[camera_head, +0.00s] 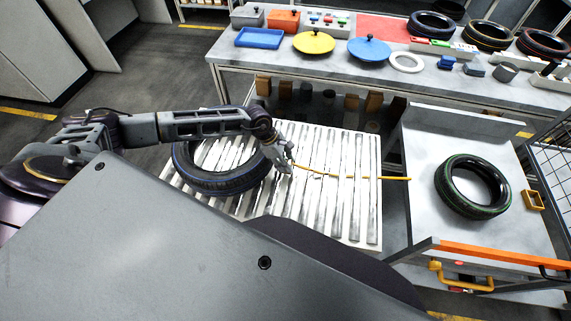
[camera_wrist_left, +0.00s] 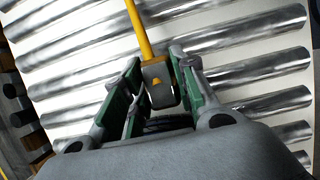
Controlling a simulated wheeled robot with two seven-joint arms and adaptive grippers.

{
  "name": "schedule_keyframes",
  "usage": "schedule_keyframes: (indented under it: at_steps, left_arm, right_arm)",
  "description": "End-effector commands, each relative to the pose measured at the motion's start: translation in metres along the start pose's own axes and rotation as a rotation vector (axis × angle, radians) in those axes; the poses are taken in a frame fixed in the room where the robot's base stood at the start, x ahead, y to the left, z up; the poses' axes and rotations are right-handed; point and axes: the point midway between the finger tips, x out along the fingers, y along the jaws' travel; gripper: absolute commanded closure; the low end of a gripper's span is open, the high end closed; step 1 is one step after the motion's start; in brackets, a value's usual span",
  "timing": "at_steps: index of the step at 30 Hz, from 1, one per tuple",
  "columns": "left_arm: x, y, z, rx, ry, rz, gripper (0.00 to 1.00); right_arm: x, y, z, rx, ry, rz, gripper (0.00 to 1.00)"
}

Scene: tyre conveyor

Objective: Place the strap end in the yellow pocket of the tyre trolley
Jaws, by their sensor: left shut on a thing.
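My left gripper (camera_head: 288,167) is over the roller conveyor (camera_head: 345,215), beside the blue-marked tyre (camera_head: 190,178). In the left wrist view its green-padded fingers (camera_wrist_left: 155,85) are shut on the strap end (camera_wrist_left: 157,84), a dark block with a yellow mark. The yellow strap (camera_head: 345,177) runs from the gripper rightward across the rollers to the tyre trolley (camera_head: 425,205); it also shows in the left wrist view (camera_wrist_left: 139,28). The yellow pocket (camera_head: 533,200), a small square frame, is at the trolley's right side, beside a green-marked tyre (camera_head: 472,187). My right gripper is not seen.
A grey workbench (camera_head: 235,57) behind holds lids, bins and several tyres. An orange bar (camera_head: 500,255) and a yellow handle (camera_head: 455,278) are at the trolley's front. A wire cage (camera_head: 555,155) stands at the far right. A gap separates conveyor and trolley.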

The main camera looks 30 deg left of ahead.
Motion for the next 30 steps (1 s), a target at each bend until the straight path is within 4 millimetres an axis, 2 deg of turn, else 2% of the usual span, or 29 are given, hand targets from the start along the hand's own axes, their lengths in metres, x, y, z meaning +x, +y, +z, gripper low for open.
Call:
schedule_keyframes:
  at_steps: [18, 24, 30]
  left_arm:
    - [-0.073, 0.001, 0.03, 0.001, -0.001, 0.002, 1.0]
    - [-0.085, 0.0, 0.035, 0.0, 0.0, 0.002, 1.0]
    - [-0.086, 0.0, 0.035, 0.0, 0.0, 0.002, 1.0]
  right_arm:
    - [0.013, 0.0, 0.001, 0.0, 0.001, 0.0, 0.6]
    - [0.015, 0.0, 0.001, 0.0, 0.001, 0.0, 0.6]
    - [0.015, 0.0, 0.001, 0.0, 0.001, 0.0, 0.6]
